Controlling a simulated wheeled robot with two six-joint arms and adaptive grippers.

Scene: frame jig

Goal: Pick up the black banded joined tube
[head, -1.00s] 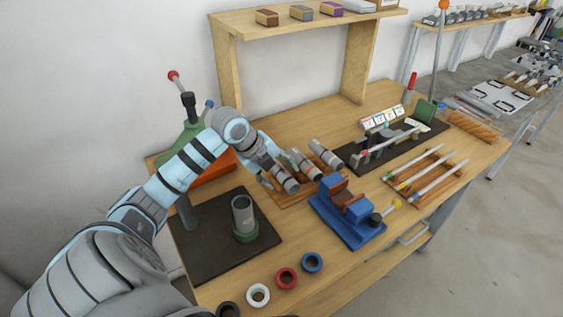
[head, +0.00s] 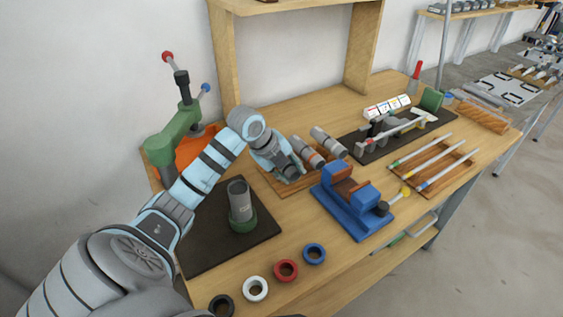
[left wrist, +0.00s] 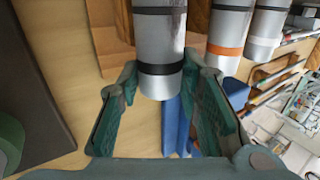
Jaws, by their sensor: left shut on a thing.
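The black banded joined tube, grey with black bands, shows large in the left wrist view (left wrist: 160,45), its near end between the fingers. In the head view my left gripper (head: 277,163) is at this tube, at the left end of the wooden rack (head: 288,187), and hides much of it. My left gripper is shut on the tube. An orange banded tube (head: 309,156) and a white banded tube (head: 328,143) lie beside it to the right on the rack. My right gripper is not in view.
A blue fixture (head: 352,220) stands close in front of the rack. A dark mat with an upright grey tube (head: 239,200) in a green holder is to the left, before a green press (head: 172,150). Several coloured rings (head: 286,270) line the front edge.

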